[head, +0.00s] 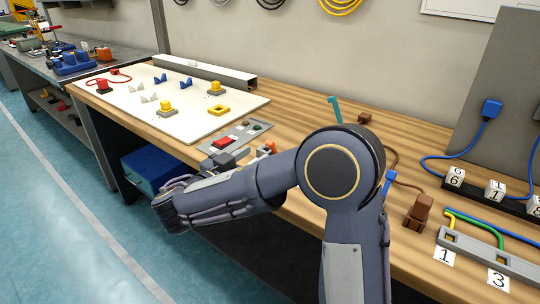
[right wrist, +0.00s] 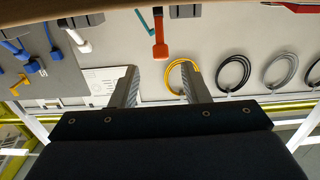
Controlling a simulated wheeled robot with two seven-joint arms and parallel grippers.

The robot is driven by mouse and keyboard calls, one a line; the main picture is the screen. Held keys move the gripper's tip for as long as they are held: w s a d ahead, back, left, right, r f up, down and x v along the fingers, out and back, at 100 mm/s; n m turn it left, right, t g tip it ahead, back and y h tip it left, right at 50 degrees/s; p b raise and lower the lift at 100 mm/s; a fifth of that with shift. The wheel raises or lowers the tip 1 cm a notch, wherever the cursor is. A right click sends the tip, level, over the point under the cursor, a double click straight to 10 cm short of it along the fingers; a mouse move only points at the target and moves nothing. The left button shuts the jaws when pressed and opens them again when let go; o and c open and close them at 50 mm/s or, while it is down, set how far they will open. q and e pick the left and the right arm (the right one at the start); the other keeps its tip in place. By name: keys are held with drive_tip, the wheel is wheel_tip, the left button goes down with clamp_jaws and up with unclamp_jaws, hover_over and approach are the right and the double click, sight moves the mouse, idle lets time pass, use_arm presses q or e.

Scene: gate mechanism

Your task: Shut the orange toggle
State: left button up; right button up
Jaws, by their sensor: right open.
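The orange toggle (head: 267,148) stands near the front edge of the wooden bench, just right of a grey panel, partly hidden by my right arm. In the right wrist view, the orange toggle (right wrist: 160,50) appears as an orange block on a stem, in line with the gap between the fingers and beyond their tips. My right gripper (right wrist: 158,70) is open and empty. My left gripper is not in view.
A grey panel with a red button (head: 225,142) lies beside the gripper. A white board (head: 150,108) with coloured pieces is farther left. A teal hook (head: 335,110) stands behind the toggle. A brown block (head: 418,210) and numbered cubes (head: 495,190) are at right.

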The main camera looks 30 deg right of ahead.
sight(268, 145)
drive_tip(key=shift+w+d, duration=0.2)
drive_tip(key=shift+d, duration=0.1)
drive_tip(key=x, duration=0.7)
drive_tip(key=shift+p, duration=0.35)
drive_tip(key=shift+c, duration=0.3)
clamp_jaws()
